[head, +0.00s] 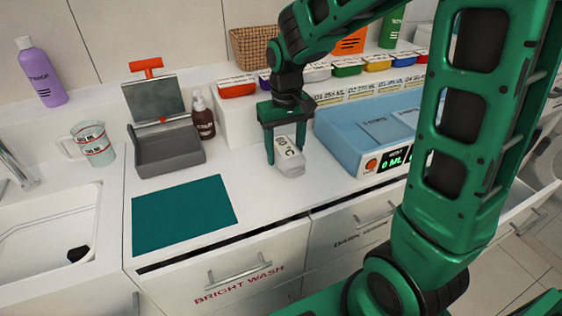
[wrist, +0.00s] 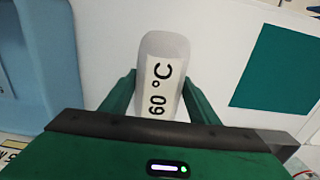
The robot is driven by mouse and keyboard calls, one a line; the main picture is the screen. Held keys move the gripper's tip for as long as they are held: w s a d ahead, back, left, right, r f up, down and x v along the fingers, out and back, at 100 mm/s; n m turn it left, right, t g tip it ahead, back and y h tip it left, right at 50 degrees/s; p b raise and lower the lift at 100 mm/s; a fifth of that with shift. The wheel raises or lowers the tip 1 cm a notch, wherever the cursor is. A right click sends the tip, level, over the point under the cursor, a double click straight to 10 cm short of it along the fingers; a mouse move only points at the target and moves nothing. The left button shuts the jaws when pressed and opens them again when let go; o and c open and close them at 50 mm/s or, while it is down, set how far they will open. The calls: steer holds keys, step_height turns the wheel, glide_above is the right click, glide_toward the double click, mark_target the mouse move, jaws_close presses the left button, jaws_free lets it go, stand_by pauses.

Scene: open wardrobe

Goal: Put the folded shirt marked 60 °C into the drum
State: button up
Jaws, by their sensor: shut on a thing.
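The folded shirt marked 60 °C (head: 289,156) is a small white bundle with black lettering. My gripper (head: 285,158) is shut on it, with one green finger on each side, and points down over the white counter. In the wrist view the shirt (wrist: 164,72) sits between the two fingers (wrist: 155,95), its 60 °C mark facing the camera. I cannot tell for sure whether the shirt touches the counter. I cannot make out a drum in either view.
A teal mat (head: 183,215) lies left of the gripper, beside an open grey box (head: 168,150). A blue unit with a display (head: 345,140) stands close on the right. A brown bottle (head: 203,118) and measuring jug (head: 92,143) stand further left. Drawers (head: 240,285) are below.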

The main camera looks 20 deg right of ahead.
mark_target(286, 148)
steer(key=shift+f, duration=1.95)
steer(key=o, duration=1.1)
steer(key=shift+f, duration=0.1)
step_height(286, 148, up, 12)
steer(key=shift+r, duration=0.1)
